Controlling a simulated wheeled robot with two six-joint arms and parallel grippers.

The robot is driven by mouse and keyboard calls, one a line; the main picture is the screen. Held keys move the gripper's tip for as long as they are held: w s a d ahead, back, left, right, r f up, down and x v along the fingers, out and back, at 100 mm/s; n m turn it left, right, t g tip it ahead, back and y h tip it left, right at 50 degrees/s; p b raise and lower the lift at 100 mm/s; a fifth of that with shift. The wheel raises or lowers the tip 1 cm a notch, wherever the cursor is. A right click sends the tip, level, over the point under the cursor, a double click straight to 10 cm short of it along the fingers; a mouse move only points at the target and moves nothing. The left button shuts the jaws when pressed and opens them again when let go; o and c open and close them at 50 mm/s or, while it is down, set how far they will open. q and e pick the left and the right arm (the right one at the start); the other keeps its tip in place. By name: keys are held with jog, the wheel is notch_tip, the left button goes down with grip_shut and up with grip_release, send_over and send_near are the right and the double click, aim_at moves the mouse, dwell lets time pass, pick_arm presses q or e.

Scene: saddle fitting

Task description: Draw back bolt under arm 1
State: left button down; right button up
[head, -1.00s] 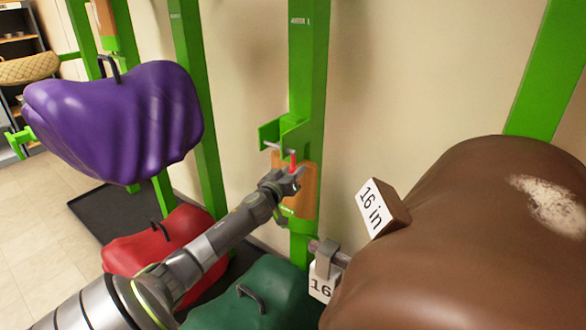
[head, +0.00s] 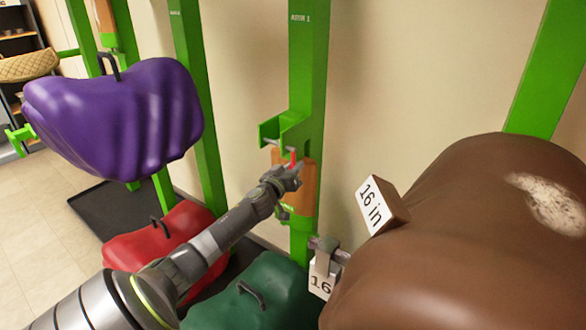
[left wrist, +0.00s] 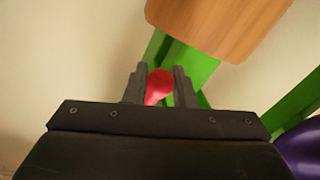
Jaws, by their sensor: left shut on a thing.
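The bolt's red knob (left wrist: 158,84) sits between the two fingers of my left gripper (left wrist: 159,88) in the left wrist view. The left gripper (head: 290,172) is shut on it. In the head view a little of the red knob (head: 293,158) shows just above the fingertips, below the green bracket (head: 284,130) on the green post (head: 308,70). A grey rod (head: 277,143) shows at the bracket. The rest of the bolt is hidden by the gripper. My right gripper is not in view.
A wooden block (head: 308,185) is on the post behind the gripper. A brown saddle form (head: 460,240) with 16 in tags fills the right side. Purple (head: 115,120), red (head: 160,240) and green (head: 255,295) covered forms stand left and below.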

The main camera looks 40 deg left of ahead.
pick_arm(q)
jog(key=w+d, duration=0.1)
jog(key=d, duration=0.8)
jog(key=shift+d, duration=0.35)
jog(key=c, duration=1.3)
grip_release()
jog(key=shift+o, duration=0.2)
jog(key=b+v, duration=0.3)
jog(key=v, duration=1.4)
jog(key=shift+b, duration=0.3)
jog(key=shift+s+d+f, duration=0.1)
jog(key=shift+s+f, duration=0.05)
